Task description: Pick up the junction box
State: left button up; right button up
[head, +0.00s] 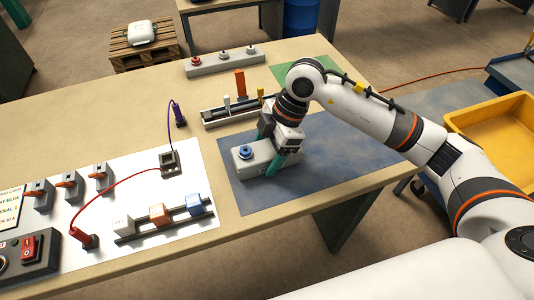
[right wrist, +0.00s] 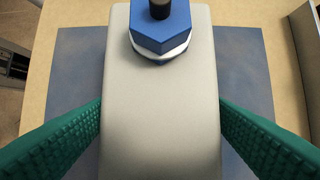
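The junction box (head: 256,160) is a light grey block with a blue hexagonal fitting on top. It lies on the blue-grey mat on the table. My right gripper (head: 277,147) is down over the box's right part in the head view, with green fingers astride it. In the right wrist view the box (right wrist: 160,110) fills the middle, with one green finger along each long side. The fingertips end at the box's edges. I cannot tell whether they touch its sides. My left gripper is not in view.
The blue-grey mat (head: 330,178) is clear right of the box. Behind it stands a dark rail fixture (head: 238,110) with an orange block. To the left, a white board (head: 130,210) holds switches, coloured blocks and cables. A yellow bin (head: 500,135) stands right, beyond my arm.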

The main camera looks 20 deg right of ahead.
jog(key=c, duration=0.9)
jog(key=shift+c, duration=0.3)
jog(key=shift+r, duration=0.15)
